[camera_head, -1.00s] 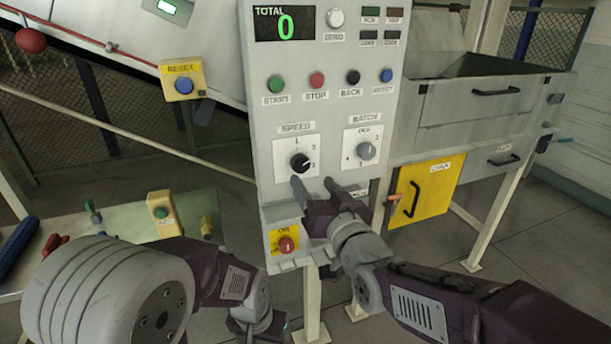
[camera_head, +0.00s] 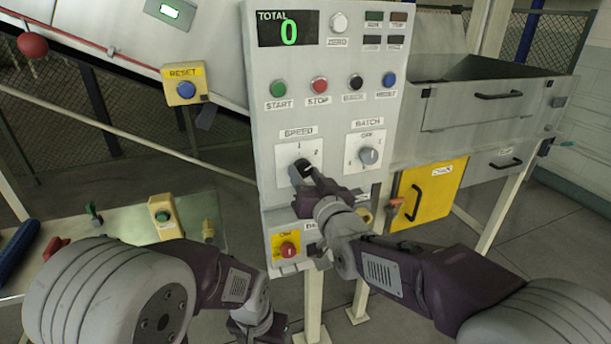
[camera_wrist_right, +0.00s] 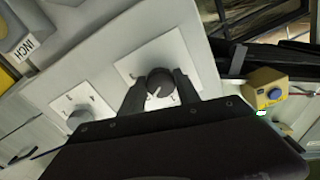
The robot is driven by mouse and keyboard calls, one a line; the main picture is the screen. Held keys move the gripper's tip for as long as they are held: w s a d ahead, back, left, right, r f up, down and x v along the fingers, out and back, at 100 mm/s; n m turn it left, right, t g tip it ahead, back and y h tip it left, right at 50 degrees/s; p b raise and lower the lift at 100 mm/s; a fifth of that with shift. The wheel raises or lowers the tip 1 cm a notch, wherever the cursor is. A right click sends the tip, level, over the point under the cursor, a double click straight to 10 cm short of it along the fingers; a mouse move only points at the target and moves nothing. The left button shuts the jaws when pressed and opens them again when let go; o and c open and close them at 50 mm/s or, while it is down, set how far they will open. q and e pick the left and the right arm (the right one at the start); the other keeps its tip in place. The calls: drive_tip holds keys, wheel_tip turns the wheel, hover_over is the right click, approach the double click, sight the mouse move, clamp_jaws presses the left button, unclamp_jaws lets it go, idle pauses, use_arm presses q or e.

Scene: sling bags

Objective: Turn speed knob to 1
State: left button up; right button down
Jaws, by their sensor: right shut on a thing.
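The black speed knob (camera_head: 300,167) sits on a white dial plate (camera_head: 283,152) under the SPEED label on the grey control panel. The numbers 1 at the top and 2 at the upper right show on the plate. My right gripper (camera_head: 304,173) is at the knob, with one finger on each side of it, shut on it. In the right wrist view the knob (camera_wrist_right: 160,88) shows a white pointer line between the two dark fingers (camera_wrist_right: 160,94). The fingers hide part of the dial. My left gripper (camera_head: 258,325) is low at the bottom, and its fingers cannot be made out.
The grey batch knob (camera_head: 369,156) is just right of the speed dial. START (camera_head: 279,88), STOP (camera_head: 319,85) and other buttons are above. A red switch (camera_head: 289,250) on yellow is below. A yellow door (camera_head: 428,195) is to the right.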

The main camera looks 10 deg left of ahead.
drive_tip(key=n+b, duration=0.1)
drive_tip(key=n, duration=0.2)
drive_tip(key=shift+f, duration=0.1)
drive_tip(key=n+b, duration=0.1)
drive_tip(key=n, duration=0.1)
drive_tip(key=shift+w+d+n, duration=0.1)
drive_tip(key=shift+n, duration=0.3)
drive_tip(key=n, duration=0.3)
drive_tip(key=shift+d, duration=0.1)
drive_tip(key=shift+n+b, duration=0.45)
drive_tip(key=shift+n, duration=1.05)
drive_tip(key=c, duration=0.9)
unclamp_jaws()
drive_tip(key=shift+r, duration=0.2)
